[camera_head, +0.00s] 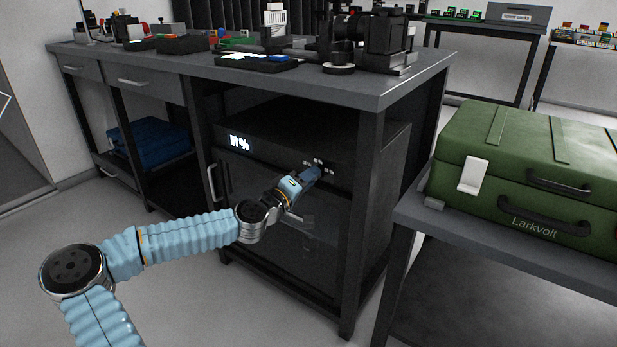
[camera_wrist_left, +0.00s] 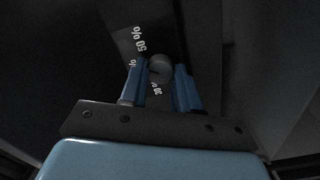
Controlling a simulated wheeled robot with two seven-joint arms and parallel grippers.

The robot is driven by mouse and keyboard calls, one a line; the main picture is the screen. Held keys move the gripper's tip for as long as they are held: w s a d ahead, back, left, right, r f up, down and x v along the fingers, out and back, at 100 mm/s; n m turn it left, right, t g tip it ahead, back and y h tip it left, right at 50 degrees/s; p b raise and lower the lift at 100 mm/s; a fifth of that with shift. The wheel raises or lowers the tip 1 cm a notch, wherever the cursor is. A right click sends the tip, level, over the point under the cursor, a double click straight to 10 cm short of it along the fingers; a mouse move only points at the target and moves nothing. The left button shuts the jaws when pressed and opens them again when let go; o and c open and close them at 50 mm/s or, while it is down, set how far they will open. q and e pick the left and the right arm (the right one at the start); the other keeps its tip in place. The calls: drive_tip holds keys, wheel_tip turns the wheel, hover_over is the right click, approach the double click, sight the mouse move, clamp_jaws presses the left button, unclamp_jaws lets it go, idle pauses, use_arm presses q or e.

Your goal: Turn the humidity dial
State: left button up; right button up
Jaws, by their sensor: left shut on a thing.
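The humidity dial (camera_wrist_left: 160,68) is a small round dark knob with white percent marks around it, seen in the left wrist view. "50 %" and "30 %" are readable there, upside down or tilted. My left gripper (camera_wrist_left: 161,84) has its blue fingers on either side of the dial and is shut on it. In the head view my left gripper (camera_head: 312,172) reaches the front of a black cabinet (camera_head: 270,135) under the workbench and hides most of the dial. A lit display (camera_head: 240,142) on the cabinet shows a percent value, which looks like 51 %. My right gripper is not in view.
The grey workbench top (camera_head: 350,88) overhangs the cabinet and carries trays and a microscope-like device (camera_head: 385,40). A black table leg (camera_head: 360,240) stands right of the cabinet. A green case (camera_head: 540,170) lies on a table at the right. The floor at the left is clear.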

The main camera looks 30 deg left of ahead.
use_arm(q)
drive_tip(key=n+p, duration=0.1)
drive_tip(key=n, duration=0.5)
drive_tip(key=shift+f+n, duration=0.1)
drive_tip(key=shift+n, duration=0.3)
idle(0.4)
drive_tip(key=o, duration=0.8)
drive_tip(key=shift+c, duration=0.2)
drive_tip(key=shift+p, duration=0.3)
drive_tip(key=s+a+p, duration=0.1)
drive_tip(key=s, duration=1.2)
drive_tip(key=shift+s+a+f, duration=0.15)
drive_tip(key=shift+s, duration=0.25)
